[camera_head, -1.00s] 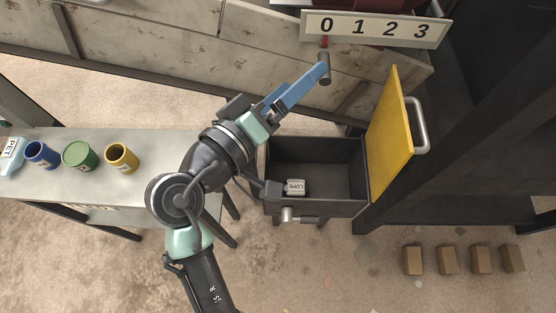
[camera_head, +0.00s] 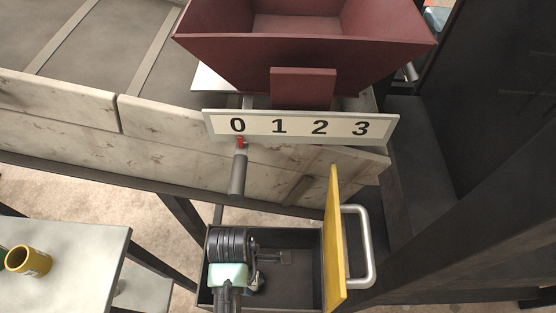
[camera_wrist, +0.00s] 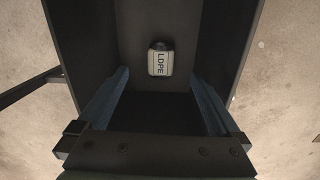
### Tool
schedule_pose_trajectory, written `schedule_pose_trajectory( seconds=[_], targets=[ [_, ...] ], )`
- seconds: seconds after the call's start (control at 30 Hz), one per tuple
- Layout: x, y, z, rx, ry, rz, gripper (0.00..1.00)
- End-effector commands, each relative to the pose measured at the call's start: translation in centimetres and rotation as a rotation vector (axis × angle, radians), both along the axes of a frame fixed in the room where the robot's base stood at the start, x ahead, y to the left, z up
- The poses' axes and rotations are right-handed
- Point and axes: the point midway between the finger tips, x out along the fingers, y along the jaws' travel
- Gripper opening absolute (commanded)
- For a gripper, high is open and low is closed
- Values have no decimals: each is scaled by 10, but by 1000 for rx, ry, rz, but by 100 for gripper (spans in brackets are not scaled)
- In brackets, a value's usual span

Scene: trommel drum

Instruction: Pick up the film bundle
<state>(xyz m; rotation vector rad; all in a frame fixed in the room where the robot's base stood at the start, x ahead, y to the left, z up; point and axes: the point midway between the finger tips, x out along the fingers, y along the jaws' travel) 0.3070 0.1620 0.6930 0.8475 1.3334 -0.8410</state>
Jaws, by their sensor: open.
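The film bundle (camera_wrist: 160,62), a small pale block with a dark edge and an "LDPE" label, lies on the floor of the dark open bin (camera_wrist: 222,45). My gripper (camera_wrist: 159,80) is open, its two blue fingers reaching down into the bin. In the wrist view the bundle appears between and slightly beyond the fingertips, with a gap on each side; I cannot tell the remaining height. In the head view my wrist is over the left part of the bin (camera_head: 304,238) and the bundle is not discernible there.
The yellow door (camera_head: 335,240) with its metal handle (camera_head: 362,245) stands open at the bin's right side. A number board (camera_head: 300,127) and red hopper (camera_head: 270,50) are above. A grey table (camera_head: 75,265) with a yellow cup (camera_head: 28,261) is at left.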

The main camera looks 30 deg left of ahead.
Motion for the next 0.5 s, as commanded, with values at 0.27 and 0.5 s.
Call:
schedule_pose_trajectory(
  seconds=[0.27, 0.5],
  targets=[
    [-15, 7, -34, 26, 67, 78, 100],
    [-14, 6, -75, 27, 64, 76, 100]
  ],
)
